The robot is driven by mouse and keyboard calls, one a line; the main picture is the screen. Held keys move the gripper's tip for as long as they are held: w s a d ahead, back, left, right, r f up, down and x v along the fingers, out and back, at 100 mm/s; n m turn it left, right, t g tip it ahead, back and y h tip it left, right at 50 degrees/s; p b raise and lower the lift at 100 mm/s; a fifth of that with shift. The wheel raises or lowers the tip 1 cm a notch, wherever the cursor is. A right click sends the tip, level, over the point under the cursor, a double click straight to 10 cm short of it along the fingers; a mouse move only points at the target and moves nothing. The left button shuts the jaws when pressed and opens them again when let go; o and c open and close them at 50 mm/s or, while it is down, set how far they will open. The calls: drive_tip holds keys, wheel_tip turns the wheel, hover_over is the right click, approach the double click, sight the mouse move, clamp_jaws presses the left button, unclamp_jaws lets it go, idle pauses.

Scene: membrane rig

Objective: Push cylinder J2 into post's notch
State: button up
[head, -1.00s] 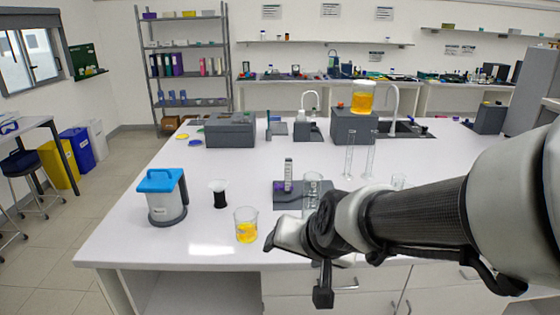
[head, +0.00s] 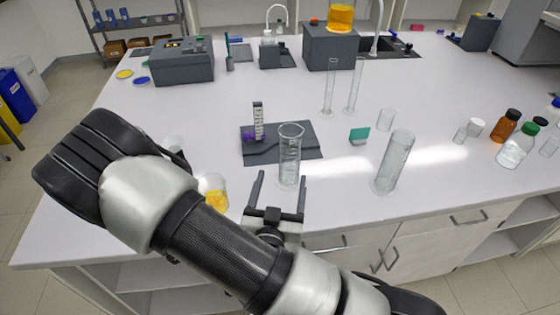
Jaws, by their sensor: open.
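A clear glass cylinder (head: 290,152) stands upright at the front edge of a dark grey base plate (head: 305,140). Another clear cylinder (head: 394,163) stands to the right, off the plate. No label is legible, so I cannot tell which is J2. A slim grey post (head: 258,120) with a purple part (head: 250,136) at its foot rises from the plate, behind and left of the first cylinder and apart from it. The notch is not clear. My gripper (head: 282,182) is open, fingers pointing at the first cylinder's lower part; whether they straddle it is unclear.
A beaker with yellow contents (head: 215,191) is left of my gripper, partly behind my arm. Two thin cylinders (head: 329,90) stand farther back. Bottles (head: 507,125) stand far right.

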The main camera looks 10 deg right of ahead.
drive_tip(key=b, duration=0.8)
approach(289, 146)
drive_tip(key=w+f, duration=0.1)
drive_tip(key=w, duration=0.2)
drive_tip(key=shift+w+d+b, duration=0.6)
drive_tip(key=shift+d+b, duration=0.05)
drive_tip(key=shift+b, duration=0.55)
drive_tip(key=x, duration=0.3)
drive_tip(key=p+x, duration=0.1)
drive_tip(key=x, duration=0.5)
drive_tip(key=shift+r, duration=0.4)
